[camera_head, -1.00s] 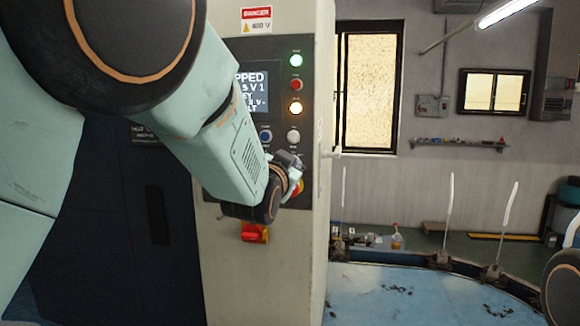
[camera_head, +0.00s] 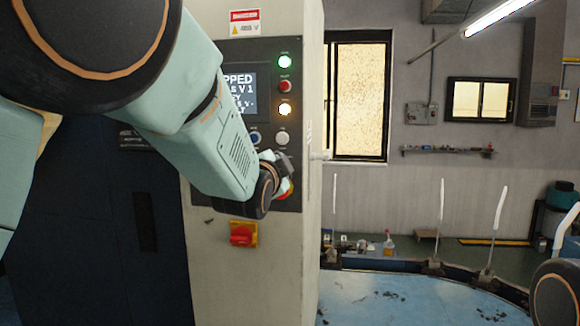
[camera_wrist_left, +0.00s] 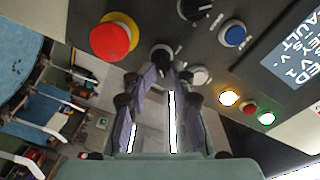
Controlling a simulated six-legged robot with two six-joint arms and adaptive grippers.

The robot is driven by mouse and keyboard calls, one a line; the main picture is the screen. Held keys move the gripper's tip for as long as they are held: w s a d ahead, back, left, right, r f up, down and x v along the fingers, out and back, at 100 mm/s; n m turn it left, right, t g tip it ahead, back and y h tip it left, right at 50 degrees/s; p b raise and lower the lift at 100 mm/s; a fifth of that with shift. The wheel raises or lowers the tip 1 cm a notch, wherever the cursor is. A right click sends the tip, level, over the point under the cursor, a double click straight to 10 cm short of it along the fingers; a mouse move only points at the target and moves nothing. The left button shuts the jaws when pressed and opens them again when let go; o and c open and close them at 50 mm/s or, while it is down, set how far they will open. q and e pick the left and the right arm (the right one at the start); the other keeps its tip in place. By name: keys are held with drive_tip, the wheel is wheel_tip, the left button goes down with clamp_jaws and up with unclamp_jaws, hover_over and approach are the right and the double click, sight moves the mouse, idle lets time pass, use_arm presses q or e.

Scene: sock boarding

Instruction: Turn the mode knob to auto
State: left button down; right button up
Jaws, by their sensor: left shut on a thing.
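My left gripper (camera_head: 284,164) is at the lower part of the dark control panel (camera_head: 240,54) in the head view. In the left wrist view its fingertips (camera_wrist_left: 164,70) are on both sides of a black knob (camera_wrist_left: 162,53) with a pale mark, shut on it. A second black knob (camera_wrist_left: 194,9) with a white mark is on the panel further up in that view. Labels around the knobs are not readable. In the head view my arm and gripper hide the knobs. My right gripper is not in view.
A red emergency button (camera_wrist_left: 110,40) on a yellow ring is close beside the gripped knob. A blue button (camera_wrist_left: 233,34) and a white button (camera_wrist_left: 199,75) are also near. A red rotary switch (camera_head: 242,234) is below the panel. A blue round table (camera_head: 400,297) stands at right.

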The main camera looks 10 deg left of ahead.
sight(282, 118)
use_arm(q)
drive_tip(key=shift+w+a+r, duration=0.1)
drive_tip(key=shift+r, duration=0.5)
drive_tip(key=c, duration=1.5)
unclamp_jaws()
drive_tip(key=shift+o, duration=1.4)
drive_tip(key=shift+w+a+f, duration=0.2)
drive_tip(key=shift+w+f, duration=0.05)
drive_tip(key=shift+f, duration=0.05)
drive_tip(key=shift+o, duration=0.3)
drive_tip(key=shift+w+f, duration=0.3)
drive_tip(key=shift+f, duration=0.05)
wheel_tip(282, 118, up, 9)
drive_tip(key=shift+s+r, duration=0.1)
drive_tip(key=shift+s, duration=0.05)
drive_tip(key=shift+r, duration=0.55)
drive_tip(key=shift+w+a, duration=0.1)
drive_tip(key=shift+w, duration=0.1)
drive_tip(key=shift+s, duration=0.1)
